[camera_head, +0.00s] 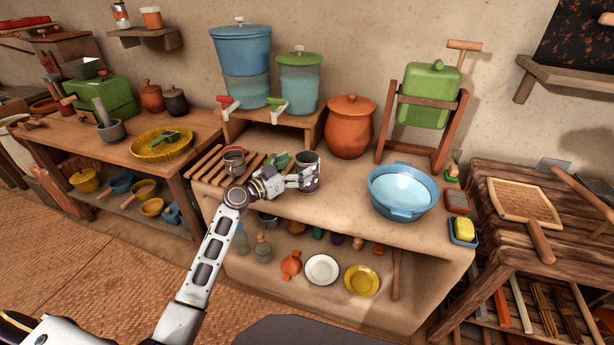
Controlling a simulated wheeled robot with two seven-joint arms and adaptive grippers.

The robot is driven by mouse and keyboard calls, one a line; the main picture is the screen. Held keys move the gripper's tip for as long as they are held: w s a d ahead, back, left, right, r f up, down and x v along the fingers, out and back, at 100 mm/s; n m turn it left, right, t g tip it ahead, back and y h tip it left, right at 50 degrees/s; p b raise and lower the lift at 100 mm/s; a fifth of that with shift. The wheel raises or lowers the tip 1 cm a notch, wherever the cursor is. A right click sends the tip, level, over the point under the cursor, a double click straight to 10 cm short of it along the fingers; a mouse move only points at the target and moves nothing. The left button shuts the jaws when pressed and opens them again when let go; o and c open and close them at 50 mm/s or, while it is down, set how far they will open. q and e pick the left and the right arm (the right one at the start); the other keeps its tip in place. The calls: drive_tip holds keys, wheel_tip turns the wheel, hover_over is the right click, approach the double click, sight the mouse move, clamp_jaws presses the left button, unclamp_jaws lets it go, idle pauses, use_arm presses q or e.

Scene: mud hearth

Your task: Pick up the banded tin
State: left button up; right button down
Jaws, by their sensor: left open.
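The banded tin (308,161) stands upright on the clay counter (335,207), in front of the round orange pot. It is a grey cylinder with an open top and darker bands. My left gripper (303,181) reaches in from the left at the tin's near left side, with its fingers open. The fingers overlap the tin's lower part in the picture. I cannot tell whether they touch it. My right gripper is out of view.
A small metal cup (234,162) stands on a slatted wooden rack (207,164) left of my gripper. A lidded orange pot (349,127) is behind the tin. A blue basin (402,192) is to the right. Clear counter lies between tin and basin.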

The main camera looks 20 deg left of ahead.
sight(315, 154)
use_arm(q)
drive_tip(key=shift+w, duration=0.15)
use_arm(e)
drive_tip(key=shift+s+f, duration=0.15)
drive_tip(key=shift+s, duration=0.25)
use_arm(q)
drive_tip(key=shift+r+x, duration=0.15)
drive_tip(key=shift+x, duration=0.5)
drive_tip(key=shift+r+x, duration=0.15)
drive_tip(key=shift+x, duration=0.45)
drive_tip(key=shift+w+d, duration=0.2)
drive_tip(key=shift+w, duration=0.1)
drive_tip(key=shift+x, duration=0.9)
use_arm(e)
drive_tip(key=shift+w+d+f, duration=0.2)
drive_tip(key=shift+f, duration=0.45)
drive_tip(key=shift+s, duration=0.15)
use_arm(q)
drive_tip(key=c, duration=1.2)
